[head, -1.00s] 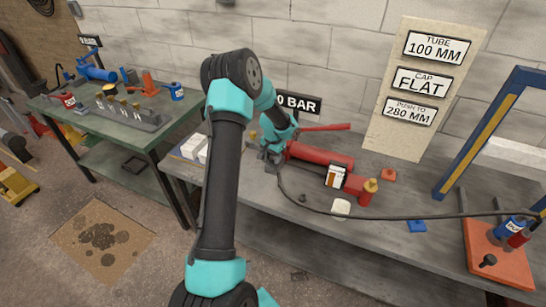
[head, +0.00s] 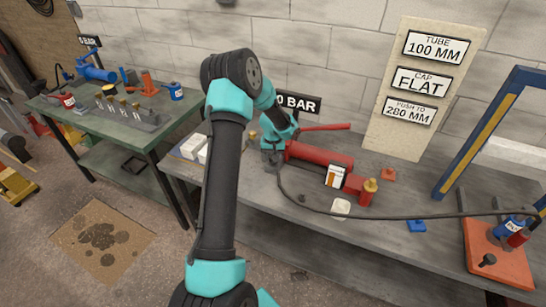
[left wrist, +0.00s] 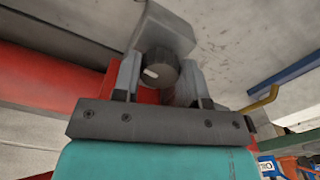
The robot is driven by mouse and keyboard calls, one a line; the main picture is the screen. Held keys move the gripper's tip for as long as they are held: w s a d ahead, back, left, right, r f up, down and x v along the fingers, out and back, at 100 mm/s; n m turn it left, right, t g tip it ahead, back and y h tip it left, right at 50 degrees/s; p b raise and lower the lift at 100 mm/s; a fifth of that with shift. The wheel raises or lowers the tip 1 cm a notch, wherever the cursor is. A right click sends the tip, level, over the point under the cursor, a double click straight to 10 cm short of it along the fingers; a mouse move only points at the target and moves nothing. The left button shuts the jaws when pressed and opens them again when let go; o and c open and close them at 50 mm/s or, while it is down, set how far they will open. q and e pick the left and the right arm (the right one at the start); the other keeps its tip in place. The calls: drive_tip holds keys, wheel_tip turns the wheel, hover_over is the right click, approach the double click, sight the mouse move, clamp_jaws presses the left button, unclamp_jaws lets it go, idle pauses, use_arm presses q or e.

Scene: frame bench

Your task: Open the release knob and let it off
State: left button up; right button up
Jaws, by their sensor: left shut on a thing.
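The release knob (left wrist: 158,68) is a dark round knob with a white mark, seen between the two grey fingers in the left wrist view. My left gripper (left wrist: 160,78) is shut on it. In the head view my left gripper (head: 270,158) is at the left end of the red hand pump (head: 322,159), and the knob is hidden there. The pump's red body also fills the left of the wrist view (left wrist: 40,95). Its red lever (head: 325,127) points right. My right gripper is not in view.
A black hose (head: 400,214) runs right across the grey bench. A blue and yellow frame (head: 485,135) and an orange plate (head: 490,265) stand at the right. A sign board (head: 400,140) leans on the wall. A green table (head: 105,140) stands left.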

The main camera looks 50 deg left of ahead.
use_arm(q)
drive_tip(key=o, duration=0.9)
wheel_tip(320, 180, up, 18)
drive_tip(key=shift+f, duration=0.25)
idle(0.6)
